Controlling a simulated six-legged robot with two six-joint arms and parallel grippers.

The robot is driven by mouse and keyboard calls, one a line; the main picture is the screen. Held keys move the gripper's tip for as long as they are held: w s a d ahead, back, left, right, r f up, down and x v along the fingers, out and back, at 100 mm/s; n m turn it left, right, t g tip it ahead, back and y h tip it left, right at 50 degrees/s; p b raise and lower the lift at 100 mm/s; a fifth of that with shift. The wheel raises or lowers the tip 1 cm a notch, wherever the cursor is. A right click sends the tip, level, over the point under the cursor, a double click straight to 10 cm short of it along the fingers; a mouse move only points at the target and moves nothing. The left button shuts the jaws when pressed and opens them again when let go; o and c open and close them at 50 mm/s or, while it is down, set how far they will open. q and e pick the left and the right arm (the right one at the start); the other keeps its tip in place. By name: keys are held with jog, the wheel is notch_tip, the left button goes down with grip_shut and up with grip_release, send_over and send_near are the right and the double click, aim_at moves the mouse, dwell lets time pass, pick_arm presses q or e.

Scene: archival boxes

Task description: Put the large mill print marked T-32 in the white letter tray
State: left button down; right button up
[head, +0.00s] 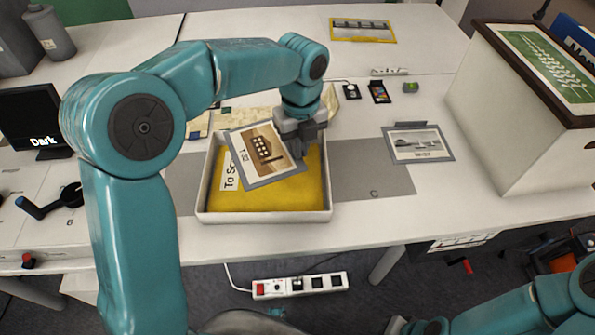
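A large print (265,157) in a grey mount shows a brown picture with a dark panel of pale round shapes; its small mark looks like T-32. It is tilted over the white letter tray (265,216), which has a yellow bottom and a label starting "To Sc". My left gripper (298,148) is at the print's right edge and appears shut on it. The fingertips are partly hidden, and I cannot tell whether the print touches the tray bottom. My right gripper (412,326) is only partly in view at the bottom edge, away from the tray.
A yellow-edged print (362,30) lies at the back. A large white box (515,110) with a green picture on top stands at the right. A dark screen (38,120) stands at the left.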

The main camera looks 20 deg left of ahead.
pick_arm(q)
notch_tip(320, 180, down, 8)
jog(key=shift+r+b, duration=0.1)
jog(key=shift+b, duration=0.4)
jog(key=shift+f, duration=0.55)
jog(key=shift+b, duration=0.3)
jog(key=c, duration=1.4)
grip_release()
jog(key=shift+o, duration=0.2)
